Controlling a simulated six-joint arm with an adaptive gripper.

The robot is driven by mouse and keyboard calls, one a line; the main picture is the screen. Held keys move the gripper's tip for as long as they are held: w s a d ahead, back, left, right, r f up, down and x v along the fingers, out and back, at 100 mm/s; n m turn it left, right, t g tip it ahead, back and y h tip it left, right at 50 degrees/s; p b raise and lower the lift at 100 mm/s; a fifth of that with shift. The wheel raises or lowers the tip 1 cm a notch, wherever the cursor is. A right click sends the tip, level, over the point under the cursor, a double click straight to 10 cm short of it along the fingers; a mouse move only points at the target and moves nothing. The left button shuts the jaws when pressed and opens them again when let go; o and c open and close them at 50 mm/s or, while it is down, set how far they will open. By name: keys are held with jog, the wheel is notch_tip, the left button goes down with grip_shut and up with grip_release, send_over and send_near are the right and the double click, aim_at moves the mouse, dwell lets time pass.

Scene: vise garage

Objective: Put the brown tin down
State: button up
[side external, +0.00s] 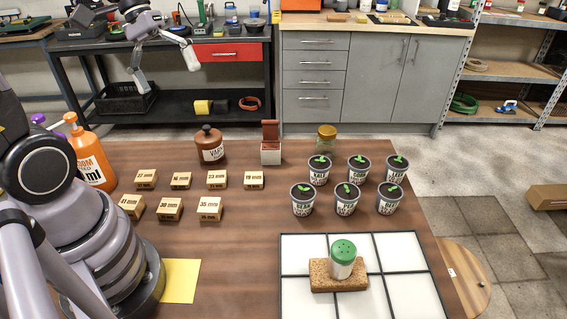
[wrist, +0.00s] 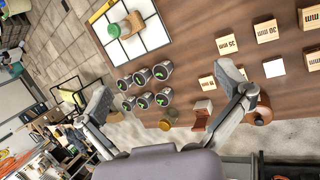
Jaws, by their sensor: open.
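The brown tin (side external: 210,145), a rounded tin with a short neck and a pale label, stands upright on the brown table (side external: 240,235) near its back edge. In the wrist view the tin (wrist: 263,110) is partly hidden behind the right-hand finger. My gripper (side external: 165,68) is raised above and behind the table's back edge in the side view, up and left of the tin. Its fingers are wide apart with nothing between them, as the wrist view of the gripper (wrist: 165,88) also shows. The tin is apart from the gripper and rests on the table.
Several numbered wooden blocks (side external: 217,179) stand in front of the tin. A red-brown and white holder (side external: 271,146) and a glass jar (side external: 327,140) are to its right. Several seedling cups (side external: 347,199), a white tiled board (side external: 404,254) and a green-topped shaker (side external: 342,262) on a cork block lie further right.

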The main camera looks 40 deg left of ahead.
jog(key=s+a+r+m+t+y, duration=0.2)
jog(key=s+r+m+t+y, duration=0.2)
jog(key=s+m+t+y, duration=0.1)
jog(key=shift+s+a+r+m, duration=0.2)
jog(key=shift+s+r+m, duration=0.25)
jog(key=shift+s, duration=0.25)
dwell(0.7)
